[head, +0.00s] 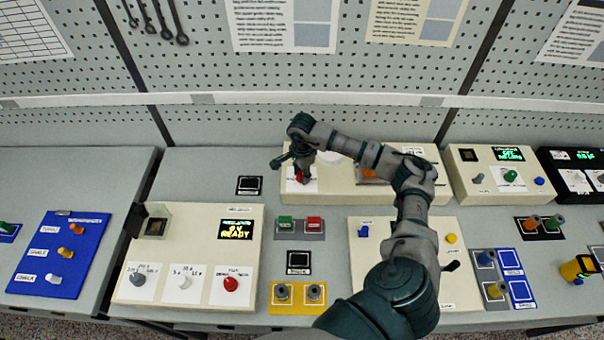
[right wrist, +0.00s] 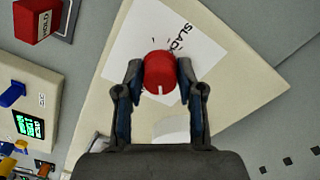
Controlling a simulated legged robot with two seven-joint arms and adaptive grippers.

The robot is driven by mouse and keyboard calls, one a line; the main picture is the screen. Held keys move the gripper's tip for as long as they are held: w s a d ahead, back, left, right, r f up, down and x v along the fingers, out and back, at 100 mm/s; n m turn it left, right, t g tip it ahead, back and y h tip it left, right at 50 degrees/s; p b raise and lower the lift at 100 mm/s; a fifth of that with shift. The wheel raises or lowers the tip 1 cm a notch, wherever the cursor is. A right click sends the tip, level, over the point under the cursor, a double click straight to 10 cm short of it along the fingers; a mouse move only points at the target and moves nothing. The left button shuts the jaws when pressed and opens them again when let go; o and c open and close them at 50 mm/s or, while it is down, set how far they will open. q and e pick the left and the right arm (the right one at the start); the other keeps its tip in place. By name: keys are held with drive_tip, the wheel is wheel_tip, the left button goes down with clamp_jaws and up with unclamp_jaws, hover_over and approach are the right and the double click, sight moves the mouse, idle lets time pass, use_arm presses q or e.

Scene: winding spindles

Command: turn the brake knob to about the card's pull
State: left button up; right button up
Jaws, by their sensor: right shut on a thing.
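The red knob (right wrist: 160,72) with a white pointer line stands on a white label with tick marks, on a cream panel (right wrist: 225,70). In the right wrist view my right gripper (right wrist: 159,80) has a finger on each side of the knob and is shut on it. In the head view the right gripper (head: 300,170) reaches down onto the same red knob (head: 302,177) at the back of the bench, and hides part of it. The label's lettering is only partly readable. I cannot make out a card with a pull value. My left gripper is not in view.
A cream unit with a lit display (head: 236,230) and a red knob (head: 231,284) stands at front left. Green and red blocks (head: 300,224) sit mid-bench. A blue panel (head: 62,255) lies left. My right arm passes over the front right cream panel (head: 361,275).

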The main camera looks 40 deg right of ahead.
drive_tip(key=o, duration=1.1)
drive_tip(key=shift+w+f, duration=0.1)
drive_tip(key=shift+o, duration=0.2)
wheel_tip(320, 180, up, 12)
drive_tip(key=shift+w+d+f, duration=0.1)
drive_tip(key=shift+d, duration=0.05)
